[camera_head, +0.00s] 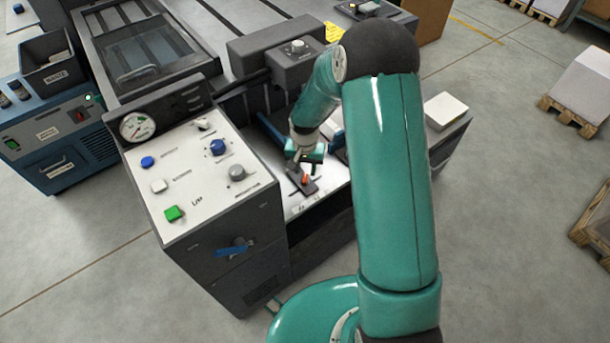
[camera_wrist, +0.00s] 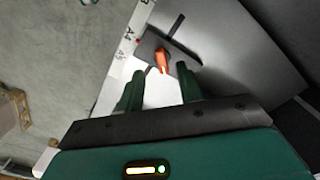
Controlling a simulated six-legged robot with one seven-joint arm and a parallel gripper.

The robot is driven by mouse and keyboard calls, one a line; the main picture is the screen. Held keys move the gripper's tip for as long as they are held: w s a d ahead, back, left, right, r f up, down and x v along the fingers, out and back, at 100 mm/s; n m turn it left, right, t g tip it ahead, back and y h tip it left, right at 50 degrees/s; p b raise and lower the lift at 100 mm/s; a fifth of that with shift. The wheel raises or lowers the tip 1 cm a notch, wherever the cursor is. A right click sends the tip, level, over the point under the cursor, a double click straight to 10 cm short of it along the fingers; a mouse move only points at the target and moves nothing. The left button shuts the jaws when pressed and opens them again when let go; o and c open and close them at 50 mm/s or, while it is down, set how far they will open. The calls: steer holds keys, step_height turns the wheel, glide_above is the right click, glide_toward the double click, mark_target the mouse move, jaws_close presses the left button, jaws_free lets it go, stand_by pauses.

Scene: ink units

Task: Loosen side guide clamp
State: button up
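The side guide clamp shows as a small orange lever (camera_wrist: 163,60) on a dark guide block (camera_wrist: 150,44) in the wrist view. In the head view the orange lever (camera_head: 305,179) sits on the dark block at the edge of the white feed surface. My gripper (camera_wrist: 158,80) is open, with its two green fingers apart. The lever appears in the gap just beyond the fingertips, and nothing is held between them. In the head view my gripper (camera_head: 304,164) is just above and behind the lever. Whether a finger touches it cannot be told.
A control panel (camera_head: 192,190) with a gauge (camera_head: 137,126), buttons and knobs stands left of the feed surface. A grey housing with a knob (camera_head: 297,48) rises behind. A white scale (camera_wrist: 122,50) with printed marks runs beside the block.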

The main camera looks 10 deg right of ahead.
mark_target(305, 179)
step_height(305, 179, down, 4)
steer(key=shift+f, duration=0.2)
steer(key=shift+w+f, duration=0.25)
steer(key=shift+f, duration=0.25)
steer(key=shift+c, duration=0.5)
jaws_close()
